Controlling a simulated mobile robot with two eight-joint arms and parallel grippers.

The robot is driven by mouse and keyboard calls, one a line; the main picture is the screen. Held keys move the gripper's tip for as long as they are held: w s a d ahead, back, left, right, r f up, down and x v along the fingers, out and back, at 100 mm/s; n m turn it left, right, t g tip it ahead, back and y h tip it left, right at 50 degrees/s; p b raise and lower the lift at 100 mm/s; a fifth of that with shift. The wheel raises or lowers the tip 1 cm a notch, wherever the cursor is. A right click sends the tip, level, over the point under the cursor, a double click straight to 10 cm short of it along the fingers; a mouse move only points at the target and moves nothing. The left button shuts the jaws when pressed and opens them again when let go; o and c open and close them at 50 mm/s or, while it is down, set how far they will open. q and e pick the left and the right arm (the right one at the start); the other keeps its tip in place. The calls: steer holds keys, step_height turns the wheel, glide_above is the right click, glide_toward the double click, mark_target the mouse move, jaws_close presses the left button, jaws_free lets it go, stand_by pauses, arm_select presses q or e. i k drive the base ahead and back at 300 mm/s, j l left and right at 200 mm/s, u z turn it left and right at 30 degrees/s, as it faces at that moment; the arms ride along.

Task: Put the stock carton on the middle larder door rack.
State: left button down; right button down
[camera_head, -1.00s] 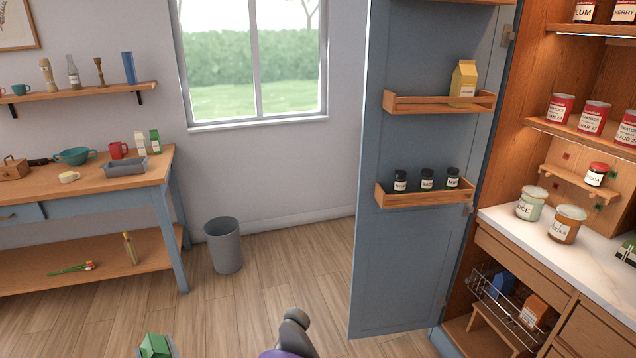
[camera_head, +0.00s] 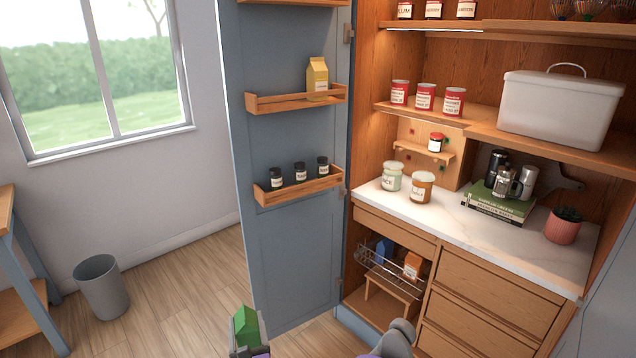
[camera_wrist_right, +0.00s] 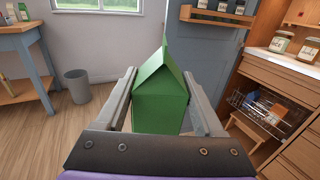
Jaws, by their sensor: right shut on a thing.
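A green carton with a gabled top (camera_head: 246,323) is at the bottom of the head view. It also shows large and upright in the right wrist view (camera_wrist_right: 160,98). My right gripper (camera_head: 249,342) is shut on it, one finger on each side. The blue larder door (camera_head: 290,240) stands open, with wooden racks on its inner face. The middle rack (camera_head: 290,103) holds a yellow carton (camera_head: 317,76) at its right end; its left part looks bare. The held carton is below and in front of the racks, apart from the door. My left gripper is not in view.
The lower door rack (camera_head: 300,192) holds three dark-lidded jars. A top rack (camera_head: 290,2) is cut off by the frame. Right of the door are larder shelves with tins, a white bin (camera_head: 560,108) and a marble counter (camera_head: 480,230). A grey bucket (camera_head: 102,288) stands on the floor.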

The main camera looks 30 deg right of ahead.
mark_target(277, 105)
steer(key=z, duration=0.45)
steer(key=i+l+z, duration=0.1)
steer(key=z, duration=0.35)
steer(key=i+z, duration=0.15)
steer(key=z, duration=0.25)
